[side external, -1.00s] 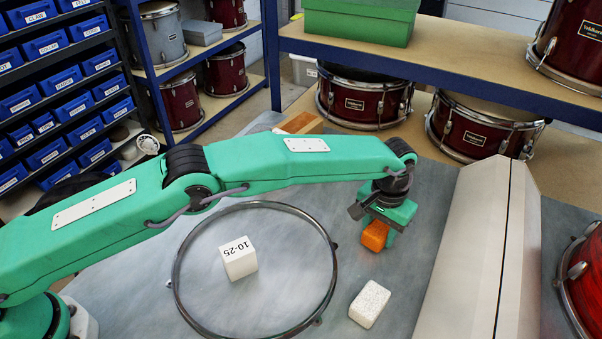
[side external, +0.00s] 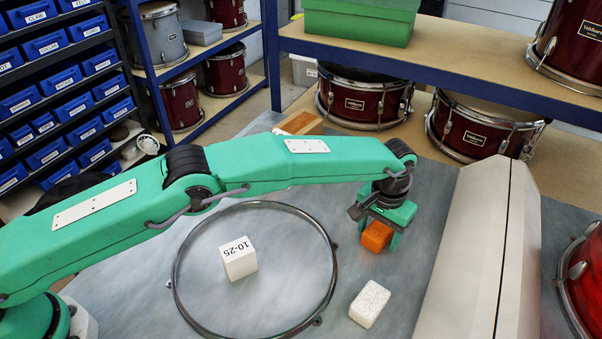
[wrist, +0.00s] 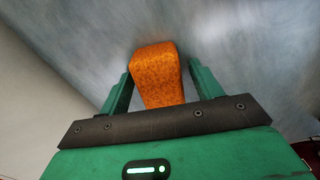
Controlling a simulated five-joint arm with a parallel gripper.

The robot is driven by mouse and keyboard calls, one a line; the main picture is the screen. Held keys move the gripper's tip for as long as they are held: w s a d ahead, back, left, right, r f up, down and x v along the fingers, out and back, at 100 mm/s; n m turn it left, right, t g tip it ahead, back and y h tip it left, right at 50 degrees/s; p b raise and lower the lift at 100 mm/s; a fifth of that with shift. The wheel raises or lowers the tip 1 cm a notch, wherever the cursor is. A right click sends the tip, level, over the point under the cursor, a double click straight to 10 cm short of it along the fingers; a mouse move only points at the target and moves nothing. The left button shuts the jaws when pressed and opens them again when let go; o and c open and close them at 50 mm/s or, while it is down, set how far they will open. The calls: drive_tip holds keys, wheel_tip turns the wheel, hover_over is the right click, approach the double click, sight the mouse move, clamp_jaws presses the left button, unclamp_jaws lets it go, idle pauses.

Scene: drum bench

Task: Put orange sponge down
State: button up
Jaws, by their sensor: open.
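The orange sponge (side external: 377,236) is a small block at the right of the hoop in the side view. It also shows in the wrist view (wrist: 158,75), standing out between the two green fingers. My gripper (side external: 383,240) points down around the sponge. In the wrist view my gripper (wrist: 161,85) is open, with a gap between the sponge and each finger. The sponge appears to rest on the grey bench top (side external: 400,265), though its underside is hard to see.
A dark metal hoop (side external: 327,236) lies to the left, with a white block marked 10-25 (side external: 239,258) inside it. A speckled white block (side external: 370,304) lies in front of the sponge. A long pale angular case (side external: 470,250) stands to the right. Bare bench surrounds the gripper.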

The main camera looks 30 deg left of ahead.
sight(379, 227)
drive_tip(key=shift+r, duration=3.85)
drive_tip(key=shift+a+r, duration=0.1)
drive_tip(key=shift+a, duration=0.05)
